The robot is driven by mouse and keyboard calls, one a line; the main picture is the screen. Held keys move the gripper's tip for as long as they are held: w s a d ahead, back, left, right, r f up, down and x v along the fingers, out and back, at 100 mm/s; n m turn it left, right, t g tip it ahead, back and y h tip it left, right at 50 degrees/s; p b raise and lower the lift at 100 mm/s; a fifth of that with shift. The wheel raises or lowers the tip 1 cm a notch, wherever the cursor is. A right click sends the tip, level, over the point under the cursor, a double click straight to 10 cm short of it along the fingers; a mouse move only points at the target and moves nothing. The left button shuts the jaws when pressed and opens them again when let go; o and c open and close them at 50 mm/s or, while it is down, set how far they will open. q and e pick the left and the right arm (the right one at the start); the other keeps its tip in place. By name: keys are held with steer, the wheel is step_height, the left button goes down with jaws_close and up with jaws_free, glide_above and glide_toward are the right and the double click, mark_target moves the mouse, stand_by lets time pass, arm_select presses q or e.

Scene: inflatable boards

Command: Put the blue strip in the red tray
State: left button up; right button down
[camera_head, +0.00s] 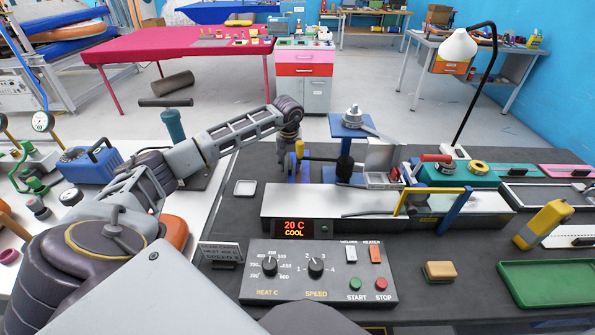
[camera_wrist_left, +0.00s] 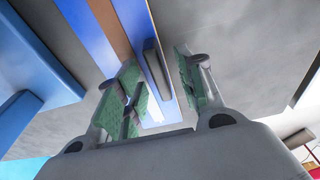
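My left gripper (camera_head: 290,158) points down behind the long grey machine, beside blue and yellow parts. In the left wrist view its green-padded fingers (camera_wrist_left: 160,90) are spread apart. A long blue strip (camera_wrist_left: 137,28) with a brown edge runs between or beyond them, with a dark block at its side; I cannot tell whether it touches a finger. Whether this is the blue strip of the task is unclear. My right gripper is not in view.
A control panel (camera_head: 318,272) stands in front of the machine (camera_head: 285,204), whose display reads 20 C COOL. A green tray (camera_head: 548,291), a yellow-and-tan block (camera_head: 439,271) and a yellow tool (camera_head: 543,224) lie at the right. A lamp (camera_head: 459,46) stands behind.

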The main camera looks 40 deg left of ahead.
mark_target(290, 164)
arm_select(q)
jaws_close()
stand_by(0.3)
steer(key=shift+r, duration=0.15)
step_height(290, 164, up, 10)
stand_by(0.9)
